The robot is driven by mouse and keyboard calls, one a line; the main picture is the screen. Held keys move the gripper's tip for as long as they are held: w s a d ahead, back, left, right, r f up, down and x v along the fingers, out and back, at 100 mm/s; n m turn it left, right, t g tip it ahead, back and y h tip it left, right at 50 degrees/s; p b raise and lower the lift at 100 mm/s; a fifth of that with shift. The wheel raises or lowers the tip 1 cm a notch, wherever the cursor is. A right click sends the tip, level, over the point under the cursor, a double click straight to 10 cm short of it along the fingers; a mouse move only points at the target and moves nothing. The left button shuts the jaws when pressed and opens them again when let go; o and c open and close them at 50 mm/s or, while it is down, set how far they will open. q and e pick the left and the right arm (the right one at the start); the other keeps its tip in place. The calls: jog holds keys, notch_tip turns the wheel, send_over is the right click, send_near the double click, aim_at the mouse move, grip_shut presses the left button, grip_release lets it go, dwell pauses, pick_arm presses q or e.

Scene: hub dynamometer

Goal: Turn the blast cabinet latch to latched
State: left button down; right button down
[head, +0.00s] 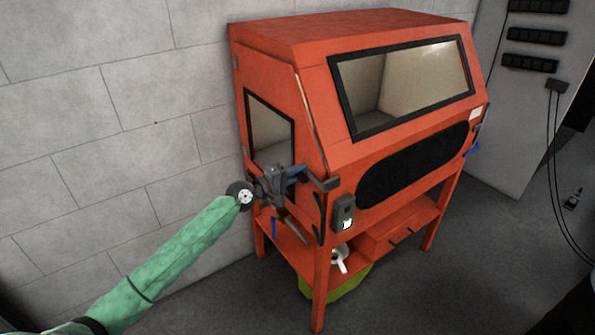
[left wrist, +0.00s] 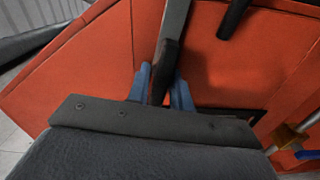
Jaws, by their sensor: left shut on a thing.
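The orange blast cabinet (head: 310,100) stands against the wall, with a window in its sloped front and another in its left side. Its latch (head: 325,183) is a dark grey bar at the front left corner, below the side window. My left gripper (head: 298,174) reaches it from the left. In the left wrist view, the blue fingers (left wrist: 161,92) are shut on the dark grip of the latch handle (left wrist: 164,65), one on each side. The grey lever runs upward from the grip in that view. The fingers partly hide the grip. My right gripper is not in view.
A small grey box (head: 343,214) sits on the cabinet front, right of the latch. A blue-handled valve (head: 274,228) hangs below my gripper. A green bin (head: 350,282) stands under the cabinet. The floor in front is clear.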

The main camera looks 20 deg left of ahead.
pick_arm(q)
jog(key=shift+n, duration=0.6)
jog(key=shift+n+p, duration=0.3)
jog(key=shift+n, duration=0.1)
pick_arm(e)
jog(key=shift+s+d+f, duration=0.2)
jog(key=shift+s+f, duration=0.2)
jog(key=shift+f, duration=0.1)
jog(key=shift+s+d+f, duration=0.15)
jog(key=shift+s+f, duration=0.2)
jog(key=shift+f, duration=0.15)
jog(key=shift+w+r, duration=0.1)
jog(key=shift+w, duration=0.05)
pick_arm(q)
jog(key=c, duration=1.3)
grip_release()
jog(key=shift+a, duration=0.1)
jog(key=shift+o, duration=0.3)
jog(key=shift+f, duration=0.1)
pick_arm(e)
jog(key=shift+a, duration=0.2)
